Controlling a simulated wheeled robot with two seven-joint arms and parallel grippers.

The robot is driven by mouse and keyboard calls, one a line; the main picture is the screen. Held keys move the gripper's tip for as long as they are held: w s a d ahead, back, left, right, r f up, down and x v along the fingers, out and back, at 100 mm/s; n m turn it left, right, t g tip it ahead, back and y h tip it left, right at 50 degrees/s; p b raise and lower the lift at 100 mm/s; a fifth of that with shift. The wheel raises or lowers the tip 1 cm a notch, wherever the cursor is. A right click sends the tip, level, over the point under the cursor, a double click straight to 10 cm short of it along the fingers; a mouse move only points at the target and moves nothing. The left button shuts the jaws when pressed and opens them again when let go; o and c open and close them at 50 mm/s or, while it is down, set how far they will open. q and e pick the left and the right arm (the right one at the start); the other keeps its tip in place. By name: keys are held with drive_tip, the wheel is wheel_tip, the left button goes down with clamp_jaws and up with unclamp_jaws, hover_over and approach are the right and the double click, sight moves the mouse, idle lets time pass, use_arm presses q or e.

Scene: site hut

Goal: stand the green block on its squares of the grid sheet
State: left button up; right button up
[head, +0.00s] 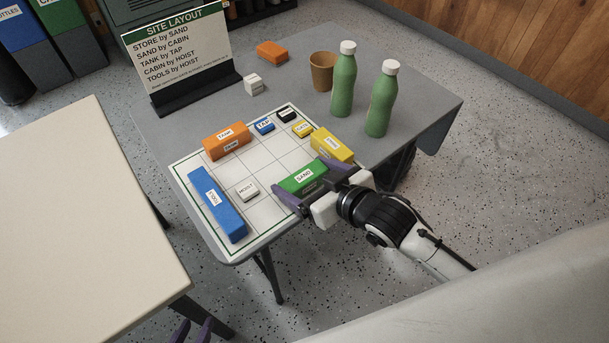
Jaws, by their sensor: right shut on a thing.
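The green block (302,178), labelled SAND, is between the purple fingers of my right gripper (314,186), which is shut on it. The block is over the near right part of the grid sheet (265,212); I cannot tell whether it touches the sheet. My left gripper (192,331) shows only as purple fingertips at the bottom edge, away from the sheet; its opening is unclear. On the sheet are a long blue block (218,206), a white HOIST block (247,190), an orange TANK block (227,139) and a yellow block (332,145) close behind the green one.
Small blue TAP (264,126), black (287,115) and yellow (302,129) blocks line the sheet's far side. Two green bottles (344,84) (381,103), a brown cup (322,70), an orange block (272,51), a white block (253,84) and the layout sign (180,55) stand beyond.

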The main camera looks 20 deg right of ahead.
drive_tip(key=o, duration=1)
drive_tip(key=shift+r, duration=0.15)
drive_tip(key=p+v, duration=0.1)
drive_tip(key=v, duration=1)
drive_tip(key=s+f+g, duration=0.1)
drive_tip(key=s+f, duration=0.2)
drive_tip(key=f, duration=0.4)
drive_tip(key=s+f+m+g+h, duration=0.1)
drive_tip(key=s+f, duration=0.2)
drive_tip(key=f, duration=0.4)
drive_tip(key=s+f+m, duration=0.1)
drive_tip(key=s+f, duration=0.3)
drive_tip(key=f, duration=0.3)
drive_tip(key=shift+s+a+g+h, duration=0.1)
drive_tip(key=shift+a+g+h, duration=0.15)
drive_tip(key=shift+g+h, duration=0.15)
